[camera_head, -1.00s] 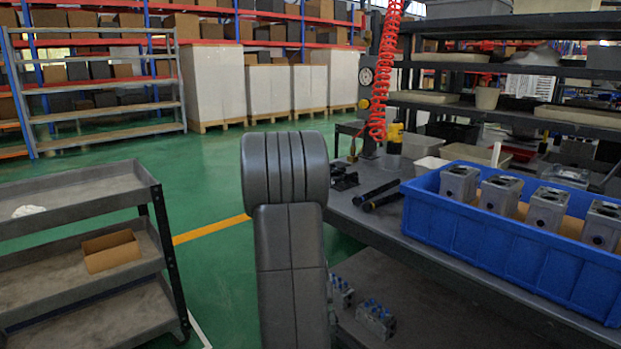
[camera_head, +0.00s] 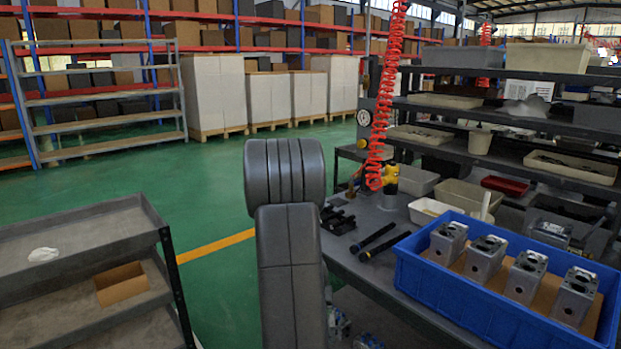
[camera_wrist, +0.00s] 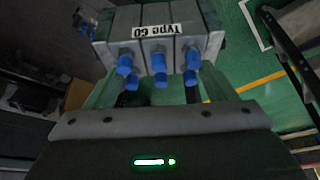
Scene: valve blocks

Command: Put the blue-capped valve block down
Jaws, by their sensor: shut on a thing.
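A grey valve block (camera_wrist: 160,35) with several blue caps and a "Type 60" label fills the upper middle of the wrist view. My gripper (camera_wrist: 160,92) is shut on it; the dark fingers show just below the caps. How deep the fingers grip is hidden by the caps and the block. In the head view my gripper and this block are not visible; my grey arm blocks the middle. Other small blue-capped blocks (camera_head: 338,322) are partly seen low, just right of my arm, on a lower shelf.
A grey shelf cart (camera_head: 85,235) stands at left. Green floor (camera_head: 200,190) is clear between.

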